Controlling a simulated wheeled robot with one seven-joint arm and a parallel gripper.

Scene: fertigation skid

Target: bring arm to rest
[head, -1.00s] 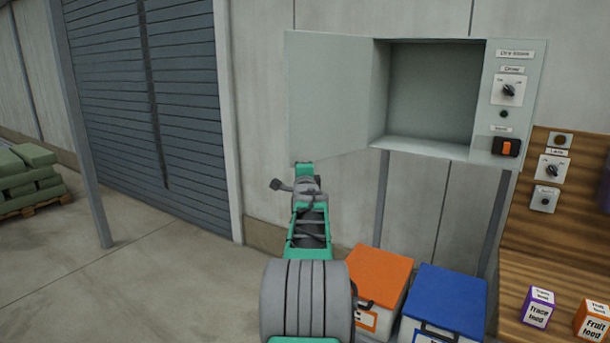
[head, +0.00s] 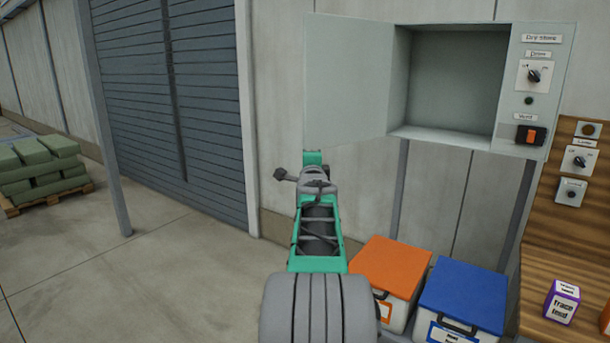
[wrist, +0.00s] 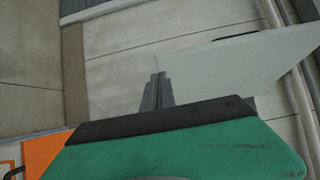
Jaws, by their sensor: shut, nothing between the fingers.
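My arm reaches forward from the bottom middle of the head view, in front of the wall. My gripper (wrist: 155,92) shows in the wrist view as two dark fingers close together beyond the green wrist housing. It is shut and holds nothing. In the head view the fingers are hidden behind my arm. The open door (head: 347,85) of the dry store cabinet (head: 452,82) is just beyond and above the arm's end; it also shows in the wrist view (wrist: 240,65). I cannot tell how close the fingers are to it.
An orange-lidded box (head: 390,268) and a blue-lidded box (head: 464,295) stand on the floor right of my arm. A wooden bench (head: 560,265) at the right bears a trace feed box (head: 562,301). A post (head: 110,150) and sacks (head: 38,165) are left. Floor between is clear.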

